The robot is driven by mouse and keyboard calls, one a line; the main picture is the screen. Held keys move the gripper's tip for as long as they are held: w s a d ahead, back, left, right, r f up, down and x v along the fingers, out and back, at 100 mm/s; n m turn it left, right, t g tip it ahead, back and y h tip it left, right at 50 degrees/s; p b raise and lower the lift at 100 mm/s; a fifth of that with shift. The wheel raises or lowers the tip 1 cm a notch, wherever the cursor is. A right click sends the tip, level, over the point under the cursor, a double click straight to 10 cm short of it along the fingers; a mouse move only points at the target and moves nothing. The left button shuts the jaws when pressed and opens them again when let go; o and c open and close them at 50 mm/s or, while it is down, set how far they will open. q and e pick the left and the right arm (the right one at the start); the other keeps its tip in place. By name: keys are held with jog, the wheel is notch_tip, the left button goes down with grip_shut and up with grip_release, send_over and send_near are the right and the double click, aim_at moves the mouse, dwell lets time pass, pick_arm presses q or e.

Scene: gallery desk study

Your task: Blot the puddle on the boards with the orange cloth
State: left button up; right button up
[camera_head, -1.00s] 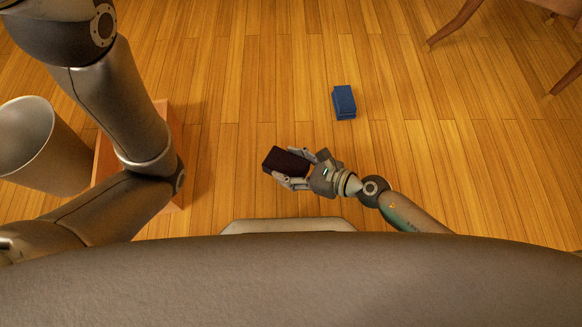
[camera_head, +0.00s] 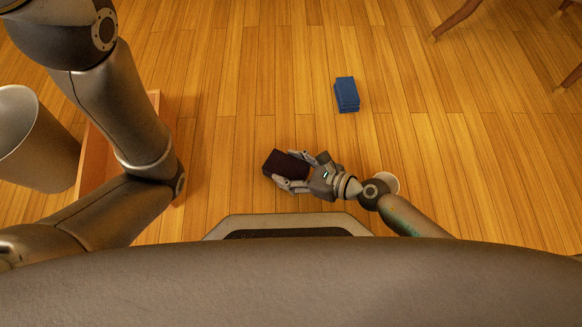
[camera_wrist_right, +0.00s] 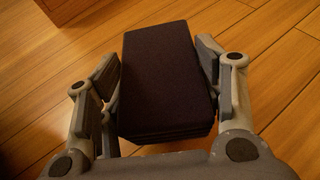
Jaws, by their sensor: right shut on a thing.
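My right gripper (camera_head: 294,169) is shut on a dark, nearly black folded block (camera_head: 280,165), held above the boards. In the right wrist view the dark block (camera_wrist_right: 160,80) sits between the fingers, with stacked layers at its near edge. A blue folded cloth (camera_head: 346,95) lies on the wooden boards (camera_head: 260,90), ahead and to the right of the right gripper. I see no cloth that is clearly orange, and no puddle can be made out. My left arm shows at the left, but its gripper is out of view.
A grey bin (camera_head: 35,145) stands at the far left. A wooden box (camera_head: 97,160) is beside it, partly hidden by my left arm. A white round thing (camera_head: 390,182) shows behind my right arm. Wooden furniture legs (camera_head: 455,20) are at the upper right. The middle boards are clear.

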jog(key=shift+f+b, duration=0.6)
dwell(0.5)
dwell(0.6)
jog(key=shift+s, duration=0.6)
jog(key=shift+w+d, duration=0.1)
jog(key=shift+d, duration=0.05)
jog(key=shift+w+d, duration=0.45)
jog(key=shift+w, duration=0.1)
